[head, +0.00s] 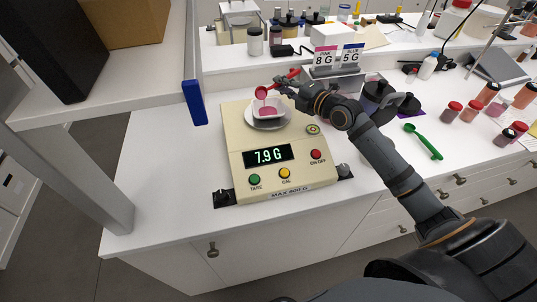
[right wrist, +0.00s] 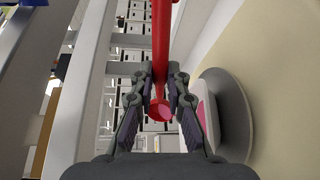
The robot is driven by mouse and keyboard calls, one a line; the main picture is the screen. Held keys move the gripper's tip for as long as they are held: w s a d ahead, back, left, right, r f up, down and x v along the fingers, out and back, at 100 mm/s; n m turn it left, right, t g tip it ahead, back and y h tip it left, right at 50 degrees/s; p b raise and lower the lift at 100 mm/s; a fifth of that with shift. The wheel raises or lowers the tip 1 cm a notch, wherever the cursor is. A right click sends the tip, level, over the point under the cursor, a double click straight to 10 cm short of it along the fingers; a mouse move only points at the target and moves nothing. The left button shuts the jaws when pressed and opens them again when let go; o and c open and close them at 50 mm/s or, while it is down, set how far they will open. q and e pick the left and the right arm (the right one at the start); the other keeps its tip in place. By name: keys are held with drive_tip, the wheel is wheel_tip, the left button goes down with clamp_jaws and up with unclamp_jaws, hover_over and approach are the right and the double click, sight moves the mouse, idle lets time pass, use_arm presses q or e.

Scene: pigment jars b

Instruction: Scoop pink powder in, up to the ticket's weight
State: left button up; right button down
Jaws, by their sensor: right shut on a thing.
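My right gripper (head: 287,86) is shut on the handle of a red scoop (head: 262,93); the right wrist view shows the red handle (right wrist: 161,40) between the fingers (right wrist: 160,75). The scoop's bowl is over a white weighing dish (head: 255,113) with pink powder (head: 266,110) in it. The dish sits on the round pan of the cream scale (head: 235,150), whose display (head: 269,156) reads 7.9 G. Behind, the pink ticket (head: 325,58) reads 8 G and the blue ticket (head: 352,53) 5 G. My left gripper is out of view.
Dark jars (head: 376,95) stand right of my gripper, partly behind my arm. A green scoop (head: 424,142) lies further right, near several red-lidded jars (head: 452,108). A shelf with a blue edge piece (head: 194,102) stands left. The bench left of the scale is clear.

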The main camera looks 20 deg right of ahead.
idle(0.9)
drive_tip(key=shift+r+p, duration=0.25)
drive_tip(key=shift+p, duration=0.1)
drive_tip(key=w+g+h+p, duration=0.1)
drive_tip(key=g+p, duration=0.2)
drive_tip(key=p, duration=0.3)
drive_tip(key=a+r+n+g+h+p, duration=0.1)
drive_tip(key=g+h+p, duration=0.1)
drive_tip(key=p, duration=0.4)
drive_tip(key=w+a+n+g+h+p, duration=0.1)
drive_tip(key=g+p, duration=0.3)
drive_tip(key=p, duration=0.2)
drive_tip(key=shift+w+r+h+p, duration=0.25)
drive_tip(key=shift+w+h+p, duration=0.05)
drive_tip(key=shift+w+p, duration=0.1)
wheel_tip(320, 180, up, 4)
drive_tip(key=p, duration=0.4)
drive_tip(key=shift+r+p, duration=0.2)
drive_tip(key=shift+p, duration=0.2)
